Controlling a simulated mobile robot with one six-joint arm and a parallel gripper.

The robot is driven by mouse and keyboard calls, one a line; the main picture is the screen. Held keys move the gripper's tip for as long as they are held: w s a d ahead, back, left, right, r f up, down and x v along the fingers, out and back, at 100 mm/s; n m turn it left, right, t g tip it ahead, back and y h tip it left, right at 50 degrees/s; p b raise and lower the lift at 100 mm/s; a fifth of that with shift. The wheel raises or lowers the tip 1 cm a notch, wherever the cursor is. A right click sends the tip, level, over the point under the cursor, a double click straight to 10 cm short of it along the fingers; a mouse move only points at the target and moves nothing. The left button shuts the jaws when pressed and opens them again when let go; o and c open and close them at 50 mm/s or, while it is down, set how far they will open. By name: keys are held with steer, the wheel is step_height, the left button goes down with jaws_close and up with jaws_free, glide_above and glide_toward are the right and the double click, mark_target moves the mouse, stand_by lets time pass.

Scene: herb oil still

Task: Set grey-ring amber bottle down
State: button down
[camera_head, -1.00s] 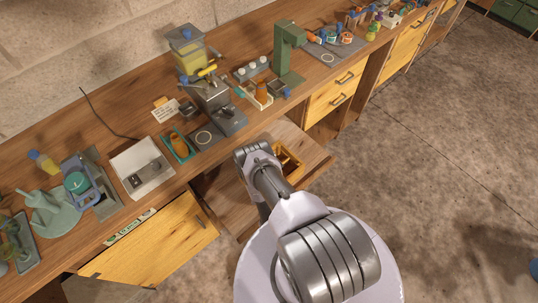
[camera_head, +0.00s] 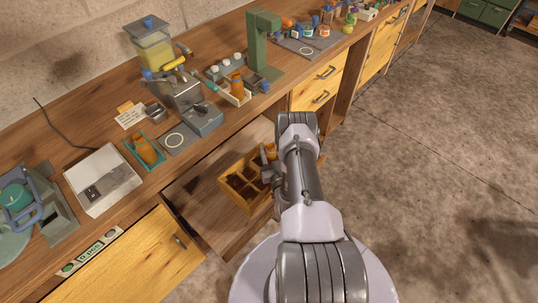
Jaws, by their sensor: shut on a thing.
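My gripper (camera_head: 268,173) is over an open drawer below the bench, partly hidden by my own arm. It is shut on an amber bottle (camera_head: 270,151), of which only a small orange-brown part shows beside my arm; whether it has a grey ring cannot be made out. A wooden divided crate (camera_head: 232,190) stands in the drawer (camera_head: 195,193), just left of and below the gripper. Whether the held bottle touches the crate cannot be told. A second amber bottle (camera_head: 145,149) lies in a teal tray (camera_head: 132,150), and a third (camera_head: 237,86) stands in a white-sided tray.
A grey machine with a yellow hopper (camera_head: 155,50) and a green stand (camera_head: 262,45) rise from the bench. The drawer's left part is bare.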

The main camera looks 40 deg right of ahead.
steer(key=shift+f, duration=0.25)
steer(key=shift+a+f, duration=0.1)
steer(key=shift+f, duration=0.4)
steer(key=shift+f, duration=0.1)
